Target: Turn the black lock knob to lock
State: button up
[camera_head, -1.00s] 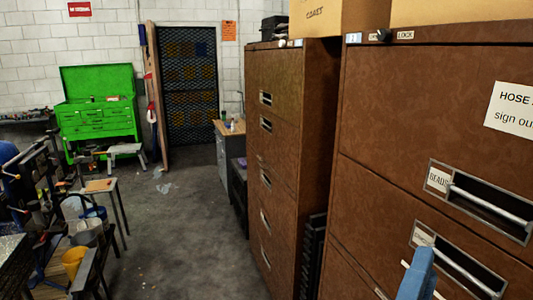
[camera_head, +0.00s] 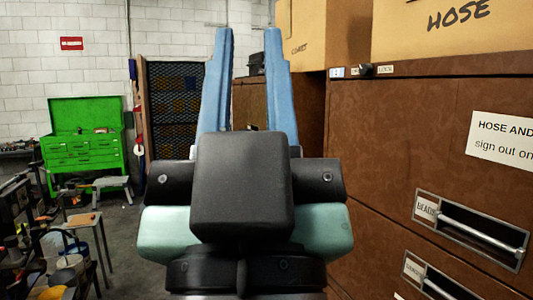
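The black lock knob (camera_head: 365,70) is small and sits at the top left of the near brown cabinet (camera_head: 400,140), between a small label on its left and a "LOCK" label (camera_head: 385,70) on its right. Which way the knob is turned is too small to tell. My gripper (camera_head: 250,45) stands upright in the middle of the view, its two blue fingers spread apart with nothing between them. It is to the left of the knob in the picture and apart from it.
Cardboard boxes (camera_head: 425,35) stand on top of the cabinets, one marked "HOSE". Drawer handles (camera_head: 480,238) stick out on the near cabinet. A green tool chest (camera_head: 85,145) stands by the far wall. A cluttered bench and stool are at left.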

aim_at(365, 69)
jog(key=i+j, duration=0.35)
jog(key=i, duration=0.2)
jog(key=i+j+z, duration=0.1)
jog(key=i+j, duration=0.25)
jog(key=i, duration=0.2)
